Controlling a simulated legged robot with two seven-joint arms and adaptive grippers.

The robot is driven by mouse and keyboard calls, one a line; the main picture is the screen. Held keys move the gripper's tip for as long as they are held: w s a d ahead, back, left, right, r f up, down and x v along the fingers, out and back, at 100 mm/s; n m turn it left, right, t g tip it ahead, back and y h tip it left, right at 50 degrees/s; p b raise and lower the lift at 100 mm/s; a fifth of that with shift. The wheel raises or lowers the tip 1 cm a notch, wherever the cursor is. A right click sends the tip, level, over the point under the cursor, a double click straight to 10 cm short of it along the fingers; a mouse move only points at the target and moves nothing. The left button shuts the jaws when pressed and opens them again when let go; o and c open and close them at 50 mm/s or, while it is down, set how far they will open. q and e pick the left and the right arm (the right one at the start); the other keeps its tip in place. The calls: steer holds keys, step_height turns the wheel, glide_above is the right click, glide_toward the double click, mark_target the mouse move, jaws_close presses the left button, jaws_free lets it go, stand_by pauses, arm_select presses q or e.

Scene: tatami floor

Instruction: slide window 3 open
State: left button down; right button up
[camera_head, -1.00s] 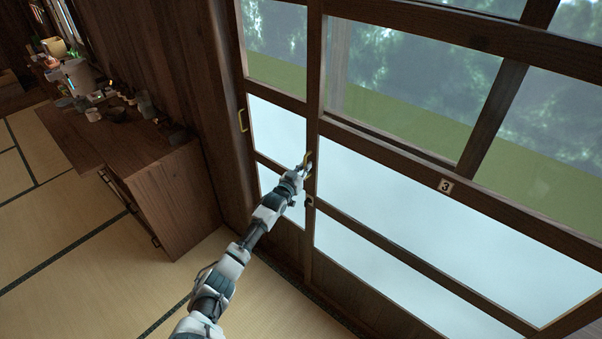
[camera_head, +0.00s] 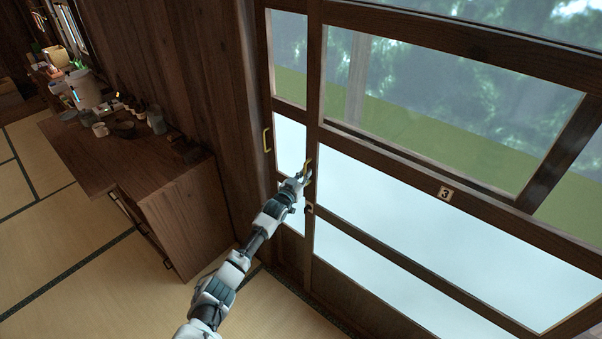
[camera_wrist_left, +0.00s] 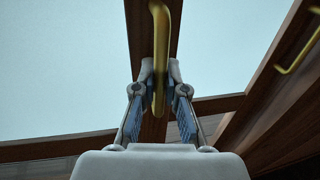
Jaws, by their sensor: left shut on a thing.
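Window 3 is a dark wood-framed glass panel with a small "3" plate (camera_head: 445,193) on its middle rail. Its brass handle (camera_head: 308,164) is on the left upright and also shows large in the left wrist view (camera_wrist_left: 158,40). My left gripper (camera_head: 304,176) is at this handle. In the left wrist view its two fingers (camera_wrist_left: 160,88) are shut around the handle's lower part. The panel overlaps a neighbouring panel, of which a narrow strip of glass (camera_head: 288,55) shows on the left. My right gripper is out of view.
A second brass handle (camera_head: 267,140) is on the frame left of window 3. A wooden cabinet (camera_head: 185,220) with cups and pots on top stands against the wall at left. Bare tatami (camera_head: 90,270) lies in front of it.

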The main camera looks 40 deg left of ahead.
arm_select(q)
steer(key=shift+a+r, duration=0.1)
steer(key=shift+r, duration=0.05)
steer(key=c, duration=1.3)
jaws_free()
steer(key=shift+a, duration=0.15)
steer(key=shift+o, duration=0.5)
steer(key=shift+w+a+f, duration=0.15)
steer(key=shift+a+f, duration=0.15)
steer(key=shift+a, duration=0.2)
steer(key=s+d, duration=0.2)
steer(key=s, duration=1)
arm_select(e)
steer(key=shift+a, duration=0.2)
arm_select(q)
steer(key=shift+a, duration=0.15)
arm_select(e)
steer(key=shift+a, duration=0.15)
